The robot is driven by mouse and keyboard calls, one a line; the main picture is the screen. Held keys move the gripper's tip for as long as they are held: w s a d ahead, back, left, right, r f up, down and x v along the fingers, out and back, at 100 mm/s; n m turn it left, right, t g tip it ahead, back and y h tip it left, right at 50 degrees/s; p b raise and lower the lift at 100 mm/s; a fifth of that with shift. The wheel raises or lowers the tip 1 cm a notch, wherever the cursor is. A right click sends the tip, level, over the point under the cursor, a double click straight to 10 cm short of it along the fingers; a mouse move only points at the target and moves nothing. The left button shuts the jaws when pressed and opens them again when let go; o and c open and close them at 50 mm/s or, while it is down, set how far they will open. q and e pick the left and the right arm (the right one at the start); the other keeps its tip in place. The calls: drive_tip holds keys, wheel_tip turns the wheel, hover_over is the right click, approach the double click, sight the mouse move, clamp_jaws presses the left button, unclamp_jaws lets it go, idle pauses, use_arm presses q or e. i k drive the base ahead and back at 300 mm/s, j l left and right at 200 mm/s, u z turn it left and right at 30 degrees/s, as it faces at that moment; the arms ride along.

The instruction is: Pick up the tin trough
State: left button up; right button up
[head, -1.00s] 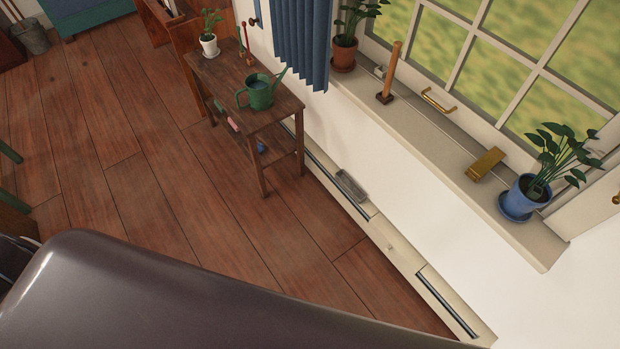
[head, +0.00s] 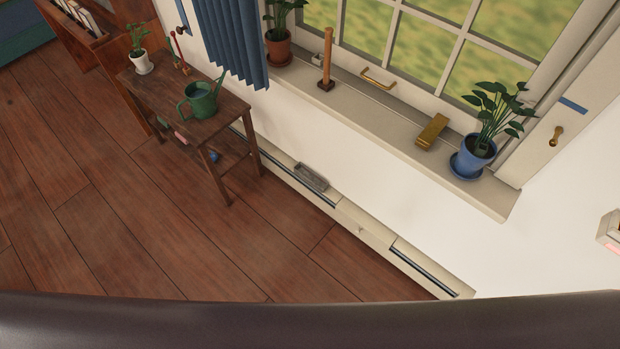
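The tin trough (head: 311,178) looks like a small grey metal tray. It lies on the low cream ledge along the base of the wall, below the window, just right of the wooden table. Nothing covers it in the head view. Neither of my grippers shows in this view, so their state and distance from the trough cannot be seen.
A wooden table (head: 165,100) with a green watering can (head: 199,99) and a white-potted plant (head: 140,60) stands left of the trough. The windowsill (head: 400,132) above holds potted plants and a brass block (head: 432,132). The plank floor (head: 130,215) before the ledge is clear.

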sight(316, 181)
drive_tip(key=i+l+u, duration=0.45)
drive_tip(key=l, duration=0.15)
drive_tip(key=l+u, duration=0.25)
drive_tip(key=i+l, duration=0.05)
drive_tip(key=l, duration=0.05)
